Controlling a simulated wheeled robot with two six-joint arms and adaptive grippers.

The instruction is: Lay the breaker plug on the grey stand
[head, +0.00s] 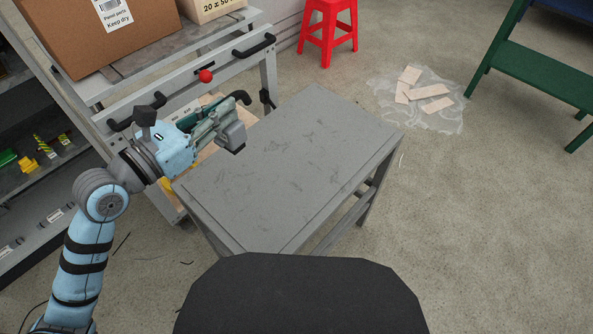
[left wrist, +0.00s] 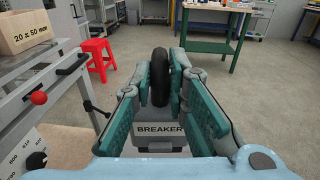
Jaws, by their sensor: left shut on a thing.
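My left gripper (head: 212,118) comes in from the left with teal fingers. It is shut on the breaker plug (head: 232,136), a grey block with a black handle. The plug is held at the left end of the grey stand (head: 300,150), over or beside its far left corner; I cannot tell the exact height. In the left wrist view the plug (left wrist: 160,142) shows its "BREAKER" label, and its black handle stands between the fingers of the left gripper (left wrist: 160,68). The stand's top is bare and scuffed. My right gripper is not in view.
A grey trolley frame (head: 190,75) with black handles, a red knob (head: 205,76) and a cardboard box (head: 105,30) stands behind the arm. A red stool (head: 328,30), boards on plastic sheet (head: 425,92) and a green bench (head: 535,75) stand farther off.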

